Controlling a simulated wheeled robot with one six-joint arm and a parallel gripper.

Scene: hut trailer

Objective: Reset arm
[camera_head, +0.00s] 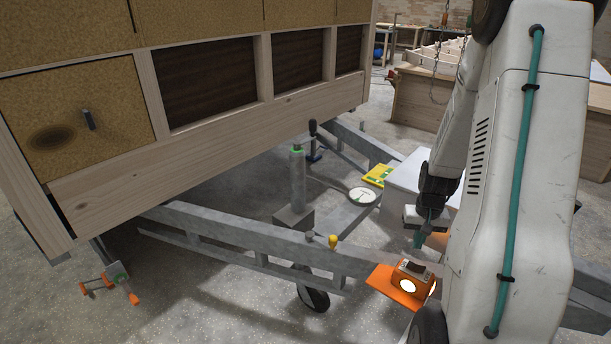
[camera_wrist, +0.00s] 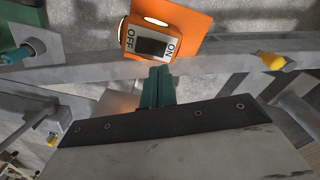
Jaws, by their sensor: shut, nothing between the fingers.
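My gripper (camera_head: 418,241) hangs at the end of my folded arm, above the trailer frame. Its teal fingers (camera_wrist: 158,86) are shut together and empty in the wrist view. Just beyond the fingertips in that view is an orange switch box (camera_wrist: 155,42) with a dark rocker marked OFF and ON. The same switch box (camera_head: 413,279) sits on an orange plate to the lower right in the head view, below my gripper. I cannot tell whether the fingertips touch the box. The rocker's position is not clear.
The wooden hut (camera_head: 200,130) fills the upper left above the grey trailer frame (camera_head: 235,237). A yellow-tipped lever (camera_head: 332,243), a round gauge (camera_head: 362,196) and a yellow level (camera_head: 379,175) are close by. Open concrete floor (camera_head: 210,310) lies at the front.

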